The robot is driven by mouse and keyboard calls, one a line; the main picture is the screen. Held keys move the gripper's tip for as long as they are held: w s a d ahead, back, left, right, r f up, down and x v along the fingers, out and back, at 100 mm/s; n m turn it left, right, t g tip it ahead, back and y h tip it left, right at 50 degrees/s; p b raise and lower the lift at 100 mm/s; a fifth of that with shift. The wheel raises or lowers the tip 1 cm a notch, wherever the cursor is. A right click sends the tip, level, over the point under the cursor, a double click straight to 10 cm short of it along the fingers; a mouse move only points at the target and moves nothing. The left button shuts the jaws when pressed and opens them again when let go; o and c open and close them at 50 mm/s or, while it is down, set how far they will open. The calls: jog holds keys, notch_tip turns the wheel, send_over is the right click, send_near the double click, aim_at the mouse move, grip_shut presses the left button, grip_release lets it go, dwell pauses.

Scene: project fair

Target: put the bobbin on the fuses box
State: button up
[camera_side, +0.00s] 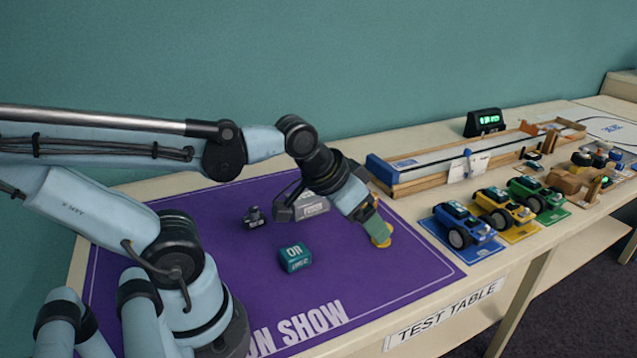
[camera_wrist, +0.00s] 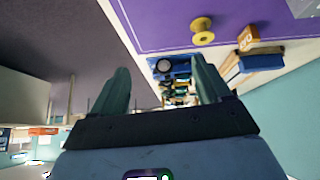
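A yellow bobbin (camera_side: 381,240) stands on the purple mat near its right edge, partly hidden by my gripper in the side view. In the wrist view the bobbin (camera_wrist: 203,30) is upright and beyond the right finger, not between the fingers. My gripper (camera_wrist: 162,85) is open and empty; in the side view its fingers (camera_side: 364,213) overlap the bobbin. A grey box (camera_side: 312,208) with a pale label stands left of the gripper, partly behind my arm. A teal box (camera_side: 295,257) with white lettering sits nearer. I cannot read clearly which is the fuses box.
A small dark object (camera_side: 254,217) stands left of the grey box. Toy cars (camera_side: 466,228) and a long wooden track (camera_side: 440,170) lie to the right. The mat's front (camera_side: 375,285) is clear.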

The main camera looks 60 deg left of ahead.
jog(key=shift+m, duration=0.3)
jog(key=shift+r, duration=0.1)
jog(key=w+a+f+m+g, duration=0.2)
jog(key=w+a+g, duration=0.6)
jog(key=w, duration=0.5)
jog(key=shift+t, duration=0.5)
jog(key=f, duration=0.4)
jog(key=a+f, duration=0.1)
jog(key=shift+s+f, duration=0.3)
jog(key=shift+f, duration=0.1)
jog(key=shift+s+f, duration=0.15)
jog(key=shift+f, duration=1.25)
jog(key=shift+s+f, duration=0.1)
jog(key=shift+f, duration=1.25)
